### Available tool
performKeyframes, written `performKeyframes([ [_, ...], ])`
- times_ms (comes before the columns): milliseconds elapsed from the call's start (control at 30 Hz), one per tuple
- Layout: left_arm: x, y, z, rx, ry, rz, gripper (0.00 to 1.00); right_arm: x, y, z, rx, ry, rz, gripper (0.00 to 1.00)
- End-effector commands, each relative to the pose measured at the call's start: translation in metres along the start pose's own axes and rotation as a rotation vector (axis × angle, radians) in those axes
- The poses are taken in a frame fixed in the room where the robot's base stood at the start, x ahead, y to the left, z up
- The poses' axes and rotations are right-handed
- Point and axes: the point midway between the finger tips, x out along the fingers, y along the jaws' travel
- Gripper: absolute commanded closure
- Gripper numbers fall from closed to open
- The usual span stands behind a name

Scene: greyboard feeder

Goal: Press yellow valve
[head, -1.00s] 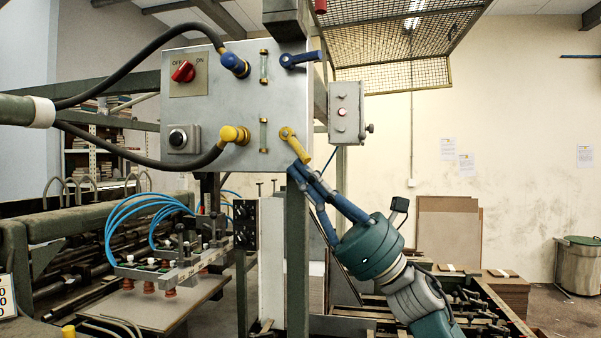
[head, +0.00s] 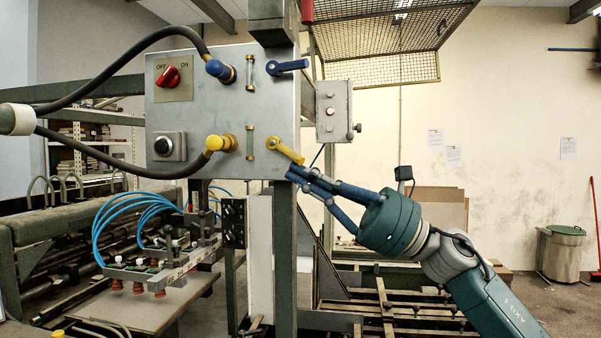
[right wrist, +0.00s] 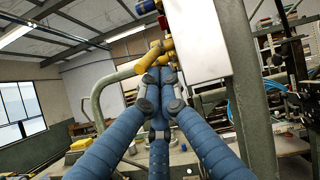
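The yellow valve (head: 287,151) is a small lever on the lower right of the grey control panel; its handle slopes down to the right. My right gripper (head: 296,176) is just below the handle's lower end, its blue fingers drawn together with nothing visible between them. In the right wrist view the fingertips (right wrist: 159,80) meet right at the yellow valve (right wrist: 153,57) and appear to touch it, though exact contact is hard to tell. The fingertips partly cover the valve there. My left gripper is not in view.
The panel (head: 205,115) also carries a blue valve (head: 288,66), a red switch (head: 168,77), a black knob (head: 163,145) and hose connectors with black hoses. A green post (head: 285,260) stands below it. A small grey box (head: 334,111) is to the right.

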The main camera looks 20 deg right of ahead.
Motion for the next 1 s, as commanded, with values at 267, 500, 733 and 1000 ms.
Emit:
performKeyframes([
  [267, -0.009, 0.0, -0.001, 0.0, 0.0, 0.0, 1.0, -0.001, -0.002, 0.01, 0.0, 0.085, 0.014, 1.0],
  [500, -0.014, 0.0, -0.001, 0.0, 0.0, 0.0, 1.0, -0.002, -0.002, 0.013, 0.005, 0.107, 0.019, 1.0],
  [733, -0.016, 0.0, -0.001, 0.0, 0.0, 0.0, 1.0, -0.003, -0.003, 0.019, 0.005, 0.107, 0.02, 1.0],
  [1000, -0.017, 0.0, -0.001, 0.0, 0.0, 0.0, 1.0, -0.003, -0.004, 0.026, 0.003, 0.106, 0.02, 1.0],
])
